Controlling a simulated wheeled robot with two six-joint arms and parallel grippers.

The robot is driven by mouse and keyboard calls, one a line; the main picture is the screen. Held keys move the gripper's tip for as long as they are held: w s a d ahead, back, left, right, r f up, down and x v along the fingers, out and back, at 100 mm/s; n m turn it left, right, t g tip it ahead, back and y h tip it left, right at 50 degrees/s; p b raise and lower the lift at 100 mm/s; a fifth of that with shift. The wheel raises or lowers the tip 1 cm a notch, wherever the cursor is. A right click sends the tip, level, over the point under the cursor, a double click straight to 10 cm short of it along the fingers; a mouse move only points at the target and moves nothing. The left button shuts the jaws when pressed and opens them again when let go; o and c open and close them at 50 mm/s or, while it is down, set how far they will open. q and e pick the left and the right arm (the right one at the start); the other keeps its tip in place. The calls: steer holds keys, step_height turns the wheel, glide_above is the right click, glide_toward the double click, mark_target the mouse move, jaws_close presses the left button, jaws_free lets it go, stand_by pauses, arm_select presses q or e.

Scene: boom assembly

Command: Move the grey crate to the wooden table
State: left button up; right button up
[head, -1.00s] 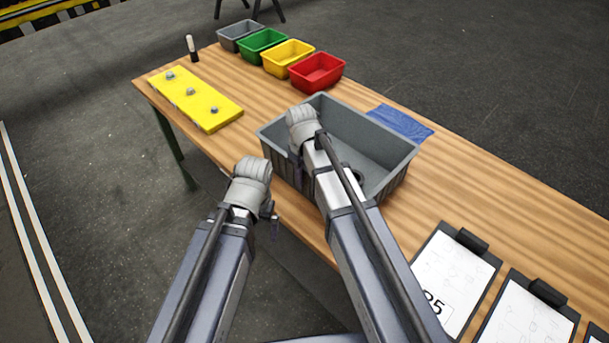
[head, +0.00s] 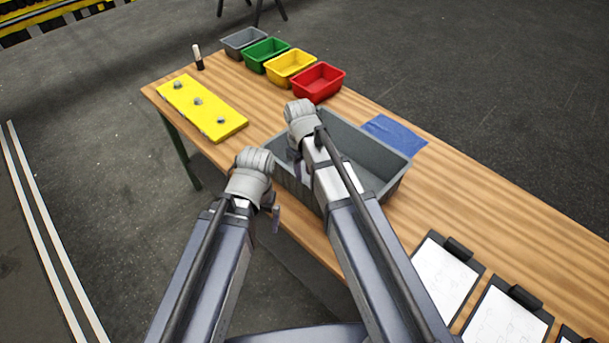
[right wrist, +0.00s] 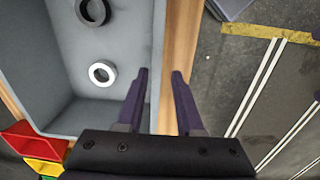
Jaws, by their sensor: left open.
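The large grey crate (head: 378,153) stands on the wooden table (head: 480,205), partly hidden behind my right arm. It also fills the left of the right wrist view (right wrist: 110,35), with a black ring (right wrist: 93,11) and a white ring (right wrist: 102,73) inside. My right gripper (right wrist: 160,74) is open, its fingers apart on either side of the crate's rim as seen from above; contact cannot be told. In the head view its fingers (head: 298,165) are mostly hidden by its wrist. My left gripper (head: 273,212) is open and empty, by the crate's near side at the table edge.
Small grey (head: 244,41), green (head: 266,54), yellow (head: 291,67) and red (head: 317,81) bins line the far end. A blue sheet (head: 396,133) and clipboards (head: 445,280) are right.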

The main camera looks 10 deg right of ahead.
steer(key=s+a+m, duration=0.2)
steer(key=s+m, duration=0.2)
steer(key=s, duration=1.1)
step_height(320, 180, down, 10)
steer(key=b, duration=1)
steer(key=shift+n+g+h, duration=0.3)
steer(key=shift+d, duration=0.1)
